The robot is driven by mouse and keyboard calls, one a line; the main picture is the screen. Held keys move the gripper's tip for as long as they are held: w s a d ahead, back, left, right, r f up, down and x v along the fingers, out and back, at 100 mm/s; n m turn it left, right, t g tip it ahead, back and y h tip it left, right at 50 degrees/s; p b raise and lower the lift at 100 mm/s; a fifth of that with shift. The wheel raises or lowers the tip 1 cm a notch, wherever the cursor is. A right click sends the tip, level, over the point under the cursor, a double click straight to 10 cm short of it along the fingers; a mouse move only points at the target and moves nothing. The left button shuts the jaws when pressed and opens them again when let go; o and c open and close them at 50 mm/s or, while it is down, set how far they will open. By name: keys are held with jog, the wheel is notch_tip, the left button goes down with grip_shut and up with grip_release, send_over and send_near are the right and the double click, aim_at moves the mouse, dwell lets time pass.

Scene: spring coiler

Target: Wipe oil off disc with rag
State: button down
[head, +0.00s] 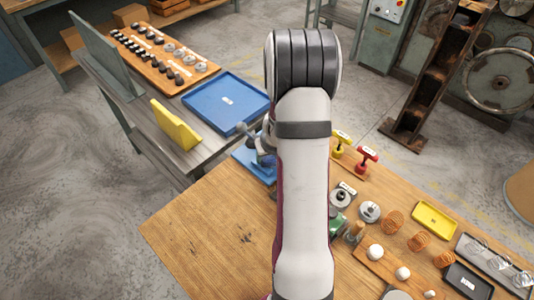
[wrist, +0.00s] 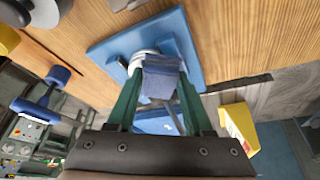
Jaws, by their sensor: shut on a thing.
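My gripper (wrist: 163,85) has dark green fingers and is shut on a folded blue cloth, the rag (wrist: 163,78), in the wrist view. A pale round disc (wrist: 141,58) lies just beyond the rag, partly hidden by it. I cannot tell whether the rag touches the disc. The disc sits on a blue plate (wrist: 105,42) on the wooden table. In the head view my arm hides the gripper, the rag and the disc. Only part of the blue plate (head: 247,160) shows left of the arm. No oil can be made out.
A grey bench holds a blue tray (head: 212,104), a yellow piece (head: 176,125) and a board of small parts. Right of my arm stand red and yellow clamps (head: 367,158), rollers, a yellow tray (head: 434,219) and a black tray (head: 468,281). The wooden table's left front (head: 220,240) is clear.

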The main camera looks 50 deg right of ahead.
jog(key=shift+s, duration=0.4)
jog(key=shift+w+d, duration=0.1)
jog(key=shift+w, duration=0.8)
jog(key=shift+s, duration=0.85)
dwell(0.4)
jog(key=shift+r, duration=3.5)
